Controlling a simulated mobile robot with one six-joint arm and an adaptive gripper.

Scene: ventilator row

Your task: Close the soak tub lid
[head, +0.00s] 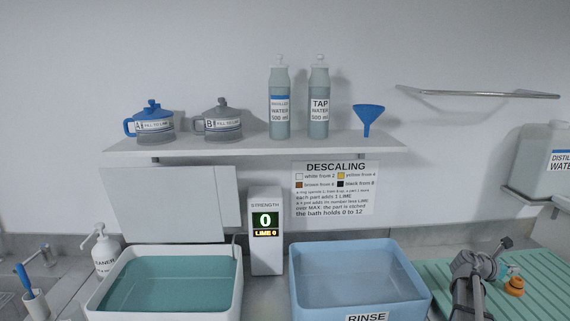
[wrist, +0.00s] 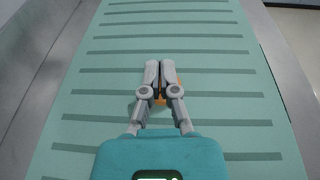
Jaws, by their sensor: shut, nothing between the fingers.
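The soak tub (head: 90,303) is a white open-topped basin at the lower left of the head view, holding teal liquid. Its lid (head: 170,210) appears to be the flat white panel standing raised behind it, leaning back near the wall. My gripper (wrist: 160,70) is shut and empty in the wrist view, above the ridged green mat (wrist: 225,115). In the head view that mat (head: 548,300) lies at the far right, well away from the tub and lid. Neither tub nor lid shows in the wrist view.
A blue rinse tub (head: 368,317) stands right of the soak tub. A strength display (head: 265,258) reads 0 between them. A cleaner bottle (head: 105,253) stands beside the lid. A shelf (head: 250,146) with jugs and bottles hangs above. A small orange part (head: 514,287) sits on the mat.

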